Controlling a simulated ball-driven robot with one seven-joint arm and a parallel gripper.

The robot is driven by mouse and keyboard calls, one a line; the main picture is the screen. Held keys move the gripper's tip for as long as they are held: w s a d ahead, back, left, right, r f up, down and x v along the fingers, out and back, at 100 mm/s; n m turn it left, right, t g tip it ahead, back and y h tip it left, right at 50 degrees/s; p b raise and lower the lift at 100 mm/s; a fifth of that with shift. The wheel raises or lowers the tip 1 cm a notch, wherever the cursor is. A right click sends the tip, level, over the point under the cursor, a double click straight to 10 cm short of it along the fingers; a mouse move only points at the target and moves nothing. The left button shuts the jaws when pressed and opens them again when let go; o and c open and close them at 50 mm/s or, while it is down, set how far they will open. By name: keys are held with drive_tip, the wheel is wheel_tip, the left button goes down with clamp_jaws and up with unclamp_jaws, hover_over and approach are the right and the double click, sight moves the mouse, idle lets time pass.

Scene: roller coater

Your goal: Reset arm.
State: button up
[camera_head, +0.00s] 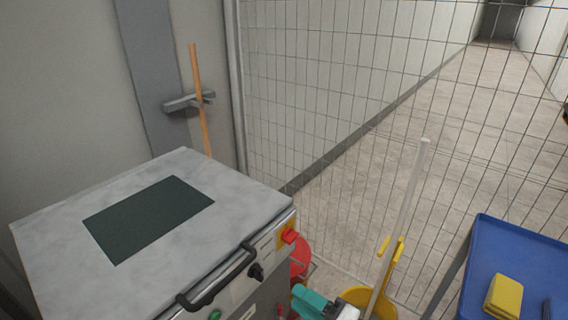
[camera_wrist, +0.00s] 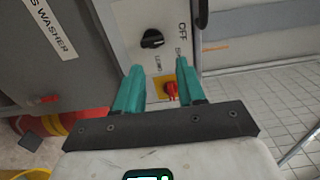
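My gripper (camera_wrist: 160,72) shows in the wrist view as two teal fingers with a clear gap between them. It is open, and nothing is seen held. A red rotary switch (camera_wrist: 171,90) on a yellow plate and a black knob (camera_wrist: 152,38) show on the grey panel beyond the fingers. In the head view, part of my teal gripper (camera_head: 310,300) shows at the bottom edge, below and to the right of the machine's red switch (camera_head: 290,236). Its fingertips are not clear there.
The grey machine (camera_head: 60,235) has a black handle (camera_head: 218,278) on its front. A blue cart (camera_head: 510,250) with a yellow item (camera_head: 504,296) is at the right. A wire fence (camera_head: 330,100) stands behind.

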drive_tip(key=s+d+f+n+g+h+p, duration=0.2)
drive_tip(key=s+d+f+n+h, duration=0.15)
drive_tip(key=s, duration=0.25)
drive_tip(key=s+d+f+n+g+h+p, duration=0.1)
drive_tip(key=s+d+f+n+g+h, duration=0.1)
drive_tip(key=s+d+f+g+h, duration=0.3)
drive_tip(key=s+d+r+n+g+h+p, duration=0.1)
drive_tip(key=s+d+h, duration=0.2)
drive_tip(key=s+d, duration=0.4)
drive_tip(key=s+d+r+n+g+h+p, duration=0.1)
drive_tip(key=s+d+g+h+p, duration=0.1)
drive_tip(key=s+d, duration=0.5)
drive_tip(key=s+h, duration=0.1)
drive_tip(key=s, duration=0.4)
drive_tip(key=shift+w+r, duration=0.1)
drive_tip(key=shift+c, duration=0.4)
